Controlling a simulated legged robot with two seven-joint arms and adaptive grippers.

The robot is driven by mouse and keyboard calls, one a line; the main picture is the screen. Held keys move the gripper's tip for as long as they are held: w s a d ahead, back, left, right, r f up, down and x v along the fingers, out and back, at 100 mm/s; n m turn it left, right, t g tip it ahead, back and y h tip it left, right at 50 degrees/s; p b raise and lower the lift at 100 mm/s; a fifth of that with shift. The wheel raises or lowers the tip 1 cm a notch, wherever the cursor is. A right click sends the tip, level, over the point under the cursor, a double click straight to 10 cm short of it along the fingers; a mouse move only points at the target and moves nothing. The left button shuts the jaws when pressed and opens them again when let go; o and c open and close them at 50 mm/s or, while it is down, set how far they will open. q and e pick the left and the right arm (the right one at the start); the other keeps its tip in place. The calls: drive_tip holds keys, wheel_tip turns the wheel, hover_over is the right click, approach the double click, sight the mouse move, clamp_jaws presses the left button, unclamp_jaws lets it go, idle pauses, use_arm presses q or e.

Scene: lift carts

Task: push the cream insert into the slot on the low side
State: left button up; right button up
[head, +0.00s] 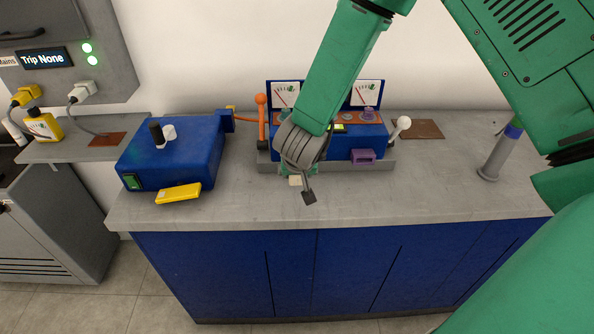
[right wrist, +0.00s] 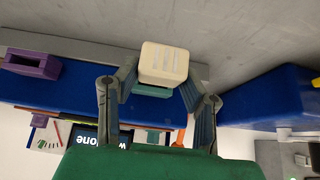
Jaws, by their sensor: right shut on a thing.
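The cream insert (right wrist: 163,62) is a small block with pale slots on its face. My right gripper (right wrist: 160,85) is shut on it, with a finger on either side. In the head view the right gripper (head: 299,185) reaches down in front of the blue gauge console (head: 328,142), and a bit of cream shows beside its dark finger. A purple insert (head: 363,156) sits at the right of the console's front; it also shows in the right wrist view (right wrist: 32,64). The slot is not clearly visible behind my gripper. My left gripper is out of view.
A blue box (head: 172,155) with a green switch stands left, with a yellow block (head: 178,193) at its front. An orange lever (head: 262,118) and a white-knobbed lever (head: 401,126) flank the console. The grey counter (head: 420,185) is clear at front right.

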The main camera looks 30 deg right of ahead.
drive_tip(key=shift+w+d, duration=0.1)
drive_tip(key=shift+w, duration=0.1)
drive_tip(key=shift+w+d+f+p, duration=0.15)
drive_tip(key=shift+w+d+p, duration=0.4)
drive_tip(key=shift+w, duration=0.3)
drive_tip(key=shift+w+d+f+p, duration=0.15)
drive_tip(key=shift+w+d+p, duration=0.4)
drive_tip(key=shift+w, duration=0.3)
drive_tip(key=o, duration=1.3)
drive_tip(key=shift+c, duration=0.2)
drive_tip(key=shift+s+a+r, duration=0.1)
drive_tip(key=shift+a+r, duration=0.05)
drive_tip(key=shift+r, duration=0.2)
drive_tip(key=v, duration=1.1)
drive_tip(key=shift+s, duration=0.1)
